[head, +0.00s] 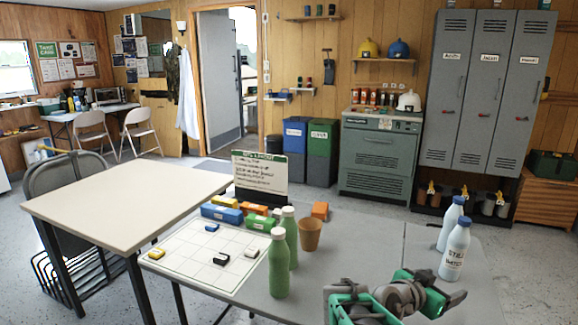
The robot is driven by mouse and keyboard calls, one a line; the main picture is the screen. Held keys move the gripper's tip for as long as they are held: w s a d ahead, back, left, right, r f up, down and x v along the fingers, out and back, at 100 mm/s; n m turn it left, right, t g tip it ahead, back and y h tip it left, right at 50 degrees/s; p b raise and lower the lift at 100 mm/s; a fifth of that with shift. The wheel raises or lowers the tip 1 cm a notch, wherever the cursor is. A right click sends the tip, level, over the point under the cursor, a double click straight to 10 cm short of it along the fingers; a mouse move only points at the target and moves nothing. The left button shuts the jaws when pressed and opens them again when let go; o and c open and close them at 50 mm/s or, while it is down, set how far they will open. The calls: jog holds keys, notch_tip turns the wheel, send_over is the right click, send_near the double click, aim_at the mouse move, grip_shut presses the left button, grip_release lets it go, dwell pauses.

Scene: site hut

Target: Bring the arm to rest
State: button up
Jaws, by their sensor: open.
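My arm, green and grey, shows low at the bottom right of the head view, folded close over the front of the grey table (225,285). My gripper (398,296) is open, with nothing seen between its jaws. It is apart from the bottles and blocks. The picture's lower edge cuts off part of the arm.
A white grid board (185,262) with small blocks lies farther left. Clear tabletop (370,240) lies behind my gripper.

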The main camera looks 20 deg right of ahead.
jog(key=w+a+r+n+t+y+p, duration=0.1)
jog(key=w+a+n+y+p, duration=0.15)
jog(key=a, duration=0.25)
jog(key=w+a+r+n+t+y+p, duration=0.1)
jog(key=w+a+r+y+p, duration=0.15)
jog(key=a, duration=0.25)
jog(key=s+a+r+n+y+p, duration=0.1)
jog(key=a+r+n+y+p, duration=0.1)
jog(key=a, duration=0.7)
jog(key=s+a+r+n+y+p, duration=0.1)
jog(key=a+r+n+y+p, duration=0.2)
jog(key=a+n+p, duration=0.3)
jog(key=s+a+r+n+y+p, duration=0.2)
jog(key=a+n+y+p, duration=0.1)
jog(key=a, duration=1)
jog(key=shift+a+r+n+g+y+p, duration=0.15)
jog(key=shift+r+n+g+y+p, duration=0.25)
jog(key=shift+p, duration=0.65)
jog(key=shift+f, duration=0.1)
